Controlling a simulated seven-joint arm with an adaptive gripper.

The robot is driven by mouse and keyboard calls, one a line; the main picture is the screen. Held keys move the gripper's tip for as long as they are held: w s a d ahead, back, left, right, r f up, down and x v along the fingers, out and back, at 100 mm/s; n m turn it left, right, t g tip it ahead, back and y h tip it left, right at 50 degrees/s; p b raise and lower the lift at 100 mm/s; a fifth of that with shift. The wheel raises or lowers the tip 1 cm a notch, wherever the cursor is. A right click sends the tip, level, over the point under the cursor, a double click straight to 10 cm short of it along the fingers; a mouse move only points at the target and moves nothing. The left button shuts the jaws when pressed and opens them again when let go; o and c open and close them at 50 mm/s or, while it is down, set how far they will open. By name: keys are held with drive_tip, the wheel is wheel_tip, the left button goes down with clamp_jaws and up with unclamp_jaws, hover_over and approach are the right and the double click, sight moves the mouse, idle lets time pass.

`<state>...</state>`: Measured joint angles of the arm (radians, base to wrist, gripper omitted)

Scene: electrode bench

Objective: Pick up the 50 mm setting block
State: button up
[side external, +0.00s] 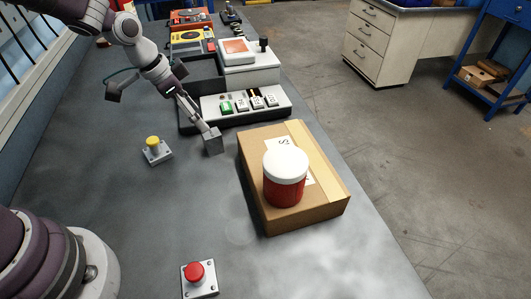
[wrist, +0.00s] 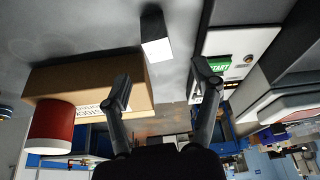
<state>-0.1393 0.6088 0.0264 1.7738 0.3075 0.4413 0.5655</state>
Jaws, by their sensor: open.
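A small grey block (side external: 213,143), which looks like the 50 mm setting block, stands on the bench left of the cardboard box. It also shows in the wrist view (wrist: 157,50), with a pale lit face and a dark side. My gripper (side external: 199,121) is just above and behind the block in the side view, its fingers slanting down. In the wrist view my gripper (wrist: 164,88) is open and empty, fingers wide apart. The block lies ahead of the fingertips, roughly between their lines. Whether a fingertip touches it, I cannot tell.
A cardboard box (side external: 263,216) with a red, white-lidded jar (side external: 285,180) stands close to the block's right. A panel with a green START label (side external: 227,106) is behind it. A yellow button (side external: 153,142) and a red button (side external: 195,271) sit on the bench.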

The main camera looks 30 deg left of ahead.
sight(211, 133)
drive_tip(key=x, duration=0.8)
drive_tip(key=shift+s+f, duration=0.1)
drive_tip(key=shift+f, duration=0.1)
clamp_jaws()
